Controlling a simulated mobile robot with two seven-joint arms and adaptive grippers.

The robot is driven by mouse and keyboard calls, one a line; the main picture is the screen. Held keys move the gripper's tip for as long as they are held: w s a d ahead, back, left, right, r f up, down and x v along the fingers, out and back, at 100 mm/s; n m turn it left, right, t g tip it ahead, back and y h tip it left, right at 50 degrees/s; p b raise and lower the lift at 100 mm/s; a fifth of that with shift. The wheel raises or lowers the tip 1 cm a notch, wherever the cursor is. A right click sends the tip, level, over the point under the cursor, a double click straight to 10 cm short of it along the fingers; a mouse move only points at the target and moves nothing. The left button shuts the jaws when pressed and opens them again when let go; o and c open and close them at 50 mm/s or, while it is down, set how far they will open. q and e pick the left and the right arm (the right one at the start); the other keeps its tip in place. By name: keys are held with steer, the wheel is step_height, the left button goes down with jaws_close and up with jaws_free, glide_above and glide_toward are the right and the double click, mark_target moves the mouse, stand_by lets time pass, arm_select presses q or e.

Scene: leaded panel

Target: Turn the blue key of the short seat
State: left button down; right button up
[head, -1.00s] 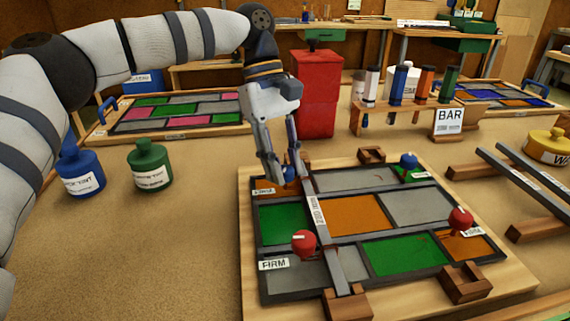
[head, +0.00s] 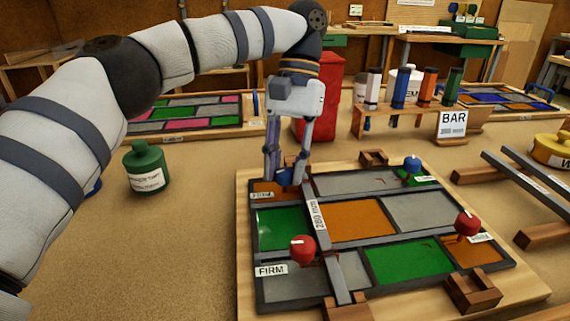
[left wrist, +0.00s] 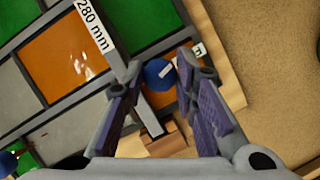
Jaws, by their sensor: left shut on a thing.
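The leaded panel (head: 425,282) lies on a wooden board, with green, orange and grey panes. A blue key (head: 284,177) stands at its far left corner by a small white label. Another blue key (head: 412,163) is at the far right corner. Red keys are at the near left (head: 303,249) and right (head: 467,223). My left gripper (head: 285,180) points down and is shut on the far left blue key, also between the fingers in the left wrist view (left wrist: 157,72). A grey bar (head: 322,240) marked 280 mm crosses the panel beside it. My right gripper is out of view.
A green bottle (head: 147,168) stands left of the board. Behind are a red bin (head: 328,85), a rack of coloured tubes (head: 385,110) and a box marked BAR (head: 452,123). Grey bars on wooden rests (head: 530,172) lie at the right.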

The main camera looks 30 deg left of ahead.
arm_select(q)
steer(key=shift+d+m+y, duration=0.1)
steer(key=shift+m+y, duration=0.5)
steer(key=shift+m, duration=1)
steer(key=c, duration=1.3)
jaws_free()
